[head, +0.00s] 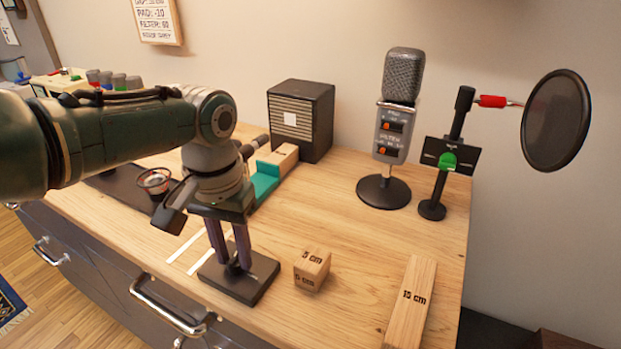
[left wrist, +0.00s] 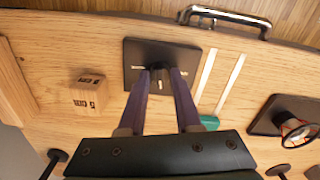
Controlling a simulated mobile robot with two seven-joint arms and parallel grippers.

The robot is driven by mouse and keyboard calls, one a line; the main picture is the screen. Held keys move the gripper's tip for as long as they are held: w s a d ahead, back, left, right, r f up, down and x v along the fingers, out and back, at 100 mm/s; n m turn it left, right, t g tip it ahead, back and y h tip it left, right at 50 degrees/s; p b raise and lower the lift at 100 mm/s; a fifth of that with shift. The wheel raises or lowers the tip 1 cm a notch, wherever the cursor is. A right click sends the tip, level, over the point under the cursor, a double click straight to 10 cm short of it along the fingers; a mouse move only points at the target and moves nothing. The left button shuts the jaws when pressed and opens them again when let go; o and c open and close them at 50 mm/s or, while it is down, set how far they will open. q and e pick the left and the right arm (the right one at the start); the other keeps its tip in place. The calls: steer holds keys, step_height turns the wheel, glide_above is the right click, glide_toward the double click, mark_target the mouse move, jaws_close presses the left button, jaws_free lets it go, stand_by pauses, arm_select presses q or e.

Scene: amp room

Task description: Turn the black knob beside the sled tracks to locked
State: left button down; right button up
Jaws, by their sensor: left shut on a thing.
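The black knob (left wrist: 158,66) rises from a dark square plate (head: 265,282) on the wooden bench. The plate also shows in the left wrist view (left wrist: 134,52), with pale marks around the knob. My left gripper (head: 236,268) points down over the plate with its two purple fingers shut on the knob. The fingers hide most of the knob in the head view, and I cannot tell which way it points. The sled tracks are two white strips (head: 187,243) just left of the plate. They also show in the left wrist view (left wrist: 230,84). My right gripper is out of view.
A 5 cm wooden block (head: 311,268) stands close right of the plate, and a 15 cm block (head: 410,305) lies farther right. A microphone (head: 403,75) and a pop filter (head: 556,120) stand behind. A dark speaker box (head: 301,120) stands near the wall.

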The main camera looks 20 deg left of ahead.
arm_select(q)
steer(key=m, duration=0.4)
steer(key=shift+m, duration=0.3)
steer(key=m, duration=1)
steer(key=shift+m+b, duration=0.3)
steer(key=shift+m, duration=2.6)
steer(key=shift+b, duration=0.3)
steer(key=c, duration=0.6)
jaws_free()
